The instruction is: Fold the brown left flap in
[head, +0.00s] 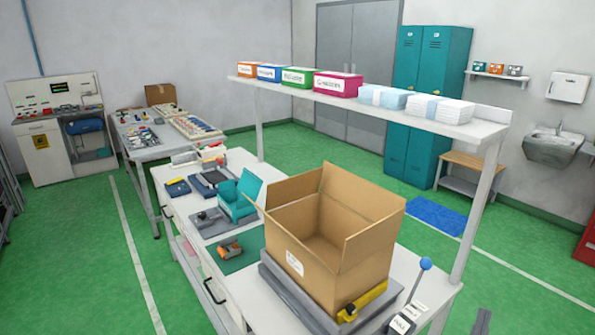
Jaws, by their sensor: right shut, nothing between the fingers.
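An open brown cardboard box (312,282) stands on a grey platform on the white bench, with a small white label on its near left face. Its inside looks empty. Tall brown flaps stand up around the opening, at the back left (292,192), at the back right (362,190) and at the near right (374,225). A thin brown edge sticks out at the left corner. I cannot tell how far that one leans. Only a small dark grey part of my right gripper (482,321) shows at the bottom edge, shut, empty and apart from the box. My left gripper is out of view.
A yellow tool (362,301) lies against the box's near right side. A lever with a blue knob (425,264) rises at the right. An orange tape dispenser (230,247) and a teal holder (239,194) lie left. A loaded shelf (485,127) spans behind the box.

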